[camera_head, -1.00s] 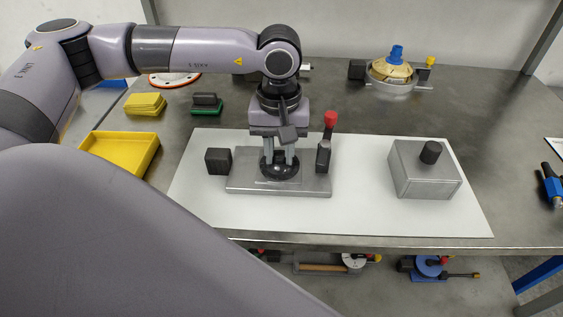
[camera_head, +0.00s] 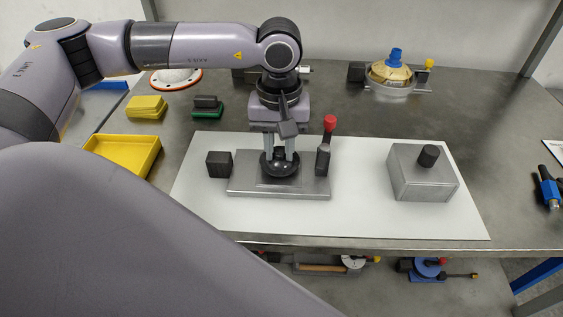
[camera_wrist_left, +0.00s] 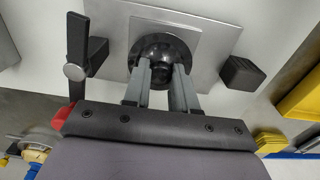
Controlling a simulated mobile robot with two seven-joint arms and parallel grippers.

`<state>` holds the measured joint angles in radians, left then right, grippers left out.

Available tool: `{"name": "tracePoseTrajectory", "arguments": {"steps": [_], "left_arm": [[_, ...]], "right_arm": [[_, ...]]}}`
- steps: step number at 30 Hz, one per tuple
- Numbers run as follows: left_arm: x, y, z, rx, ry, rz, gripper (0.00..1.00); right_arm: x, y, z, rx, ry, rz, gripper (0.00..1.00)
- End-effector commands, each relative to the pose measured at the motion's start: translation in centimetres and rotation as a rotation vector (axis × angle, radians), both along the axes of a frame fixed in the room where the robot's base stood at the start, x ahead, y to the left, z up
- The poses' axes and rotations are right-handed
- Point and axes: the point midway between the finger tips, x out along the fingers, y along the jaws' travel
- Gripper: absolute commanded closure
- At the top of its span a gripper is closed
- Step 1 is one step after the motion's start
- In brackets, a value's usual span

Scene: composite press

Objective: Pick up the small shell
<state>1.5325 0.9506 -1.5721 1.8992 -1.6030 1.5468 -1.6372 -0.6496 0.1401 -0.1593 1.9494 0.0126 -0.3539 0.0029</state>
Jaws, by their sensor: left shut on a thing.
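The small shell is a glossy black dome (camera_head: 281,170) over the middle of a flat grey metal plate fixture (camera_head: 245,186). It also shows in the left wrist view (camera_wrist_left: 160,48), with a knob at its centre. My left gripper (camera_head: 279,153) points straight down from above, its two grey fingers shut on the shell's top. In the left wrist view the fingers (camera_wrist_left: 160,78) close in at the knob. I cannot tell whether the shell touches the plate or sits just above it. My right gripper is not in view.
A red-knobbed lever clamp (camera_head: 325,155) stands close right of the shell. A black block (camera_head: 219,164) is at the left, and a grey metal box with a black knob (camera_head: 424,180) at the right. A yellow tray (camera_head: 118,158) lies left. The white mat between fixture and box is clear.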

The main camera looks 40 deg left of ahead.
Motion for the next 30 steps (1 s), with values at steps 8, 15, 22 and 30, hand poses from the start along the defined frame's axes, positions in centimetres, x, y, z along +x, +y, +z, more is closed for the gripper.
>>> {"name": "tracePoseTrajectory", "arguments": {"steps": [8, 15, 22, 30], "left_arm": [[0.0, 0.0, 1.9, -0.001, -0.001, 0.0, 0.98], [0.0, 0.0, 3.3, 0.0, 0.001, 0.0, 0.98], [0.0, 0.0, 4.7, -0.001, 0.001, 0.0, 0.98], [0.0, 0.0, 5.0, 0.0, 0.001, 0.0, 0.98]], "right_arm": [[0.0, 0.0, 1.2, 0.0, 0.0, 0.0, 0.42], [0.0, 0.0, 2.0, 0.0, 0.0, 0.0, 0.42], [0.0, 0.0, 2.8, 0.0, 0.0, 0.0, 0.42], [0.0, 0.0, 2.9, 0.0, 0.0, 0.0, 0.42]]}}
